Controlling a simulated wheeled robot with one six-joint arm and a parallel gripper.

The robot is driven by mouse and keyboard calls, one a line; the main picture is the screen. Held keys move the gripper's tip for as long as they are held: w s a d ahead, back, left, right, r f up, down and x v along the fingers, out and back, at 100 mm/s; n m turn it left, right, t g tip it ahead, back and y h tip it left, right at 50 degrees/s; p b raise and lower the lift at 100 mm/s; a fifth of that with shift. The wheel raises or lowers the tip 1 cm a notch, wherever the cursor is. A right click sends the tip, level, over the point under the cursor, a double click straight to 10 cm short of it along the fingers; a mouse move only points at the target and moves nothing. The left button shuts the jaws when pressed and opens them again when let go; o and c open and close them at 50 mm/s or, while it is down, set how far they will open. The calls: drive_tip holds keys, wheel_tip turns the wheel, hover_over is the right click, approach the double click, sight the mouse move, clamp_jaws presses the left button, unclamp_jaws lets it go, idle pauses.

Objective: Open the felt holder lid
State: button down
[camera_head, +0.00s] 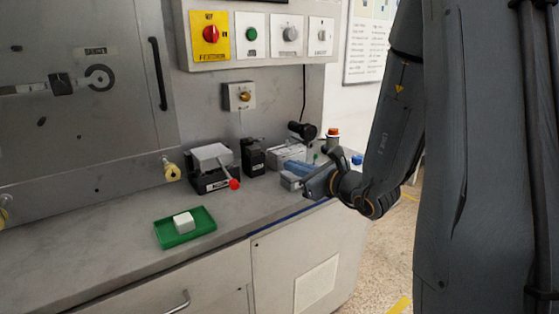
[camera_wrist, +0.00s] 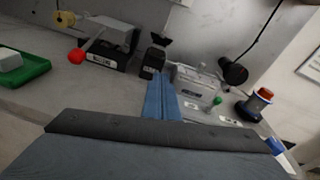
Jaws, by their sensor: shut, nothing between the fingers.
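A dark box with a grey top plate (camera_head: 211,157) stands on the counter, with a lever ending in a red ball (camera_head: 234,184). It also shows in the wrist view (camera_wrist: 108,48), at upper left. A pale grey box (camera_wrist: 195,85) with a label and a green knob (camera_wrist: 217,100) is right of centre in the wrist view. The labels are too small to tell which is the felt holder. My gripper (camera_head: 310,188) is shut and empty, at the counter's right end. In the wrist view its blue fingers (camera_wrist: 161,98) partly cover the pale box's left side.
A small black device (camera_head: 252,157) stands between the two boxes. A black cylinder (camera_head: 302,131) and a red-capped container (camera_head: 333,137) are farther right. A green tray (camera_head: 205,225) holding a white block (camera_head: 184,222) lies at the front left. The counter between tray and gripper is clear.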

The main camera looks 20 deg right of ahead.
drive_tip(key=p, duration=0.1)
approach(252, 157)
drive_tip(key=w, duration=0.1)
drive_tip(key=w+d, duration=0.1)
drive_tip(key=w+f, duration=0.1)
drive_tip(key=w, duration=0.1)
drive_tip(key=shift+w+d, duration=0.1)
drive_tip(key=shift+d, duration=0.3)
drive_tip(key=shift+w+a+r+p, duration=0.15)
drive_tip(key=shift+r+p, duration=0.1)
drive_tip(key=shift+r, duration=0.35)
drive_tip(key=shift+w+a+r+p, duration=0.2)
drive_tip(key=shift+r+p, duration=0.1)
drive_tip(key=shift+r, duration=0.3)
drive_tip(key=shift+w+a+r+p, duration=0.15)
drive_tip(key=shift+r+p, duration=0.1)
drive_tip(key=shift+r, duration=0.35)
drive_tip(key=shift+s+a, duration=0.1)
